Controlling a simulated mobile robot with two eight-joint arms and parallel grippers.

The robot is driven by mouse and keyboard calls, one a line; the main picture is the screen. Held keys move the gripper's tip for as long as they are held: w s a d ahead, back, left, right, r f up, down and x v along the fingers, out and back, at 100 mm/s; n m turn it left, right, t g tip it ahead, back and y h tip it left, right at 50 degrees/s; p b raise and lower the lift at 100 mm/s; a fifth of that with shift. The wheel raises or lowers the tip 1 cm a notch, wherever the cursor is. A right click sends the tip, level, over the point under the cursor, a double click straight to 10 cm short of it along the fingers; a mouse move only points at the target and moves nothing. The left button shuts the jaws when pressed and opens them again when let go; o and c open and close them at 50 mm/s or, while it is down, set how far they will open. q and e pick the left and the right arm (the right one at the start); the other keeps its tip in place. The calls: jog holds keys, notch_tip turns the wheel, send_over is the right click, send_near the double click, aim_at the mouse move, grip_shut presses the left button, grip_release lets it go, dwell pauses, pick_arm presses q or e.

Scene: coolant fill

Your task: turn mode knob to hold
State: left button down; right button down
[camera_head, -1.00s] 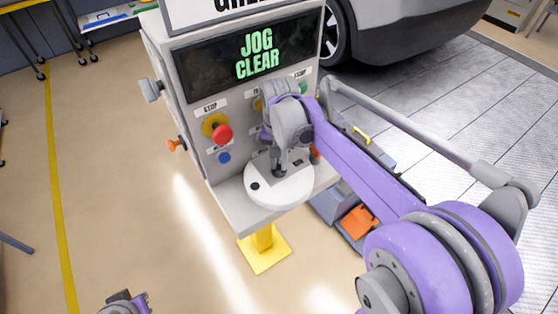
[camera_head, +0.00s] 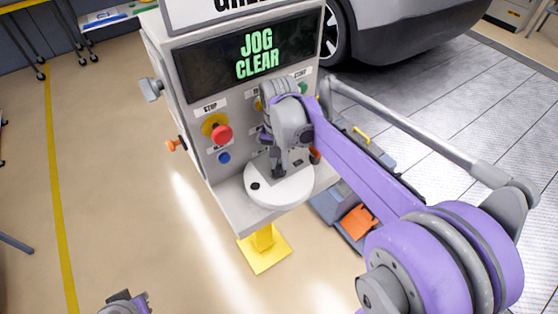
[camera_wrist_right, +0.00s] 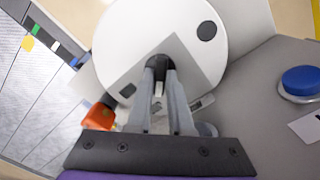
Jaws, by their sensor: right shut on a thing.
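The grey console (camera_head: 194,115) has a display (camera_head: 250,55) reading "JOG CLEAR" in green. A white round disc (camera_head: 279,192) with a grey plate sits on its lower ledge. My right gripper (camera_head: 279,162) points down at this plate. In the right wrist view, my right gripper (camera_wrist_right: 160,80) has its two fingers shut on a small dark part, seemingly the mode knob (camera_wrist_right: 157,62), at the white disc (camera_wrist_right: 125,35). The fingers hide much of the knob, and no mode marking is readable. My left gripper (camera_head: 125,304) is only partly in view at the bottom edge, away from the console.
A red stop button (camera_head: 222,134) and a blue button (camera_head: 224,158) are left of my right wrist. A green button (camera_head: 303,88) is to its upper right. An orange-handled fitting (camera_head: 176,145) sticks out at the console's left. Open floor lies left.

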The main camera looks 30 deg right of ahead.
jog(key=n, duration=0.4)
jog(key=shift+n, duration=0.3)
jog(key=shift+n+b, duration=0.35)
jog(key=shift+n, duration=1.95)
jog(key=c, duration=0.8)
grip_release()
jog(key=shift+r, duration=0.15)
notch_tip(320, 180, up, 11)
jog(key=shift+f+p, duration=0.2)
jog(key=shift+p, duration=0.15)
